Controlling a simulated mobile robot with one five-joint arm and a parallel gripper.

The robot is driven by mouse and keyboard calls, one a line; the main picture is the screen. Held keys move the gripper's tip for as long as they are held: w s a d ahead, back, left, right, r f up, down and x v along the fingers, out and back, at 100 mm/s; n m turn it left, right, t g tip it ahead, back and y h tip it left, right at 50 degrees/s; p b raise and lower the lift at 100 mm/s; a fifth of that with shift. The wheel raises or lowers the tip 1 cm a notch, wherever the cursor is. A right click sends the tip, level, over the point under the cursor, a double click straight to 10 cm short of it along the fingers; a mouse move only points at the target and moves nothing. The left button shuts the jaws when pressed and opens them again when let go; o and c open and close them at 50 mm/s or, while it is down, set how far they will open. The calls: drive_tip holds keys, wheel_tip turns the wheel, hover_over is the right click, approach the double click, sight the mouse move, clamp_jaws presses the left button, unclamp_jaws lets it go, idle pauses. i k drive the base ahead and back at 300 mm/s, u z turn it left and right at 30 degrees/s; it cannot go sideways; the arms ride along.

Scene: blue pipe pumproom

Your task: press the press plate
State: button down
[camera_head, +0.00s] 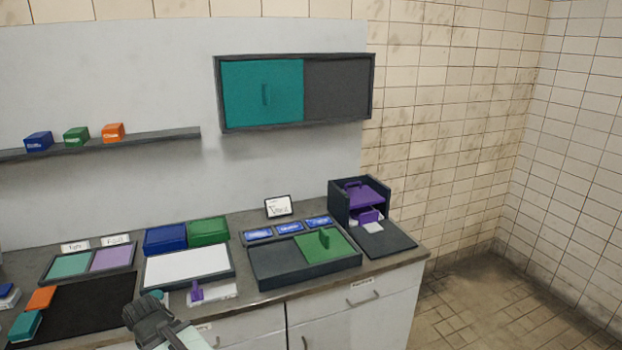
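No part is readably marked as the press plate, so I cannot tell for sure which one it is. Flat plates on the counter are a large white plate in a dark frame (187,266), and a teal plate (70,264) and a purple plate (111,258) side by side in a dark tray at the left. My gripper (148,308) is dark grey and shows at the bottom, in front of the white plate's lower left corner. Its fingertips are not clear enough to tell open from shut.
A black mat (78,308) lies at the left with orange and teal blocks on its edge. Blue (165,239) and green (208,231) boxes stand behind the white plate. A dark tray with a green handled lid (320,248) and a purple-shelved box (362,193) are right.

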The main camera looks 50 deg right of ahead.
sight(360, 196)
drive_tip(key=u, duration=1.05)
drive_tip(key=k, duration=1.65)
drive_tip(key=z, duration=1.25)
drive_tip(key=i, duration=0.9)
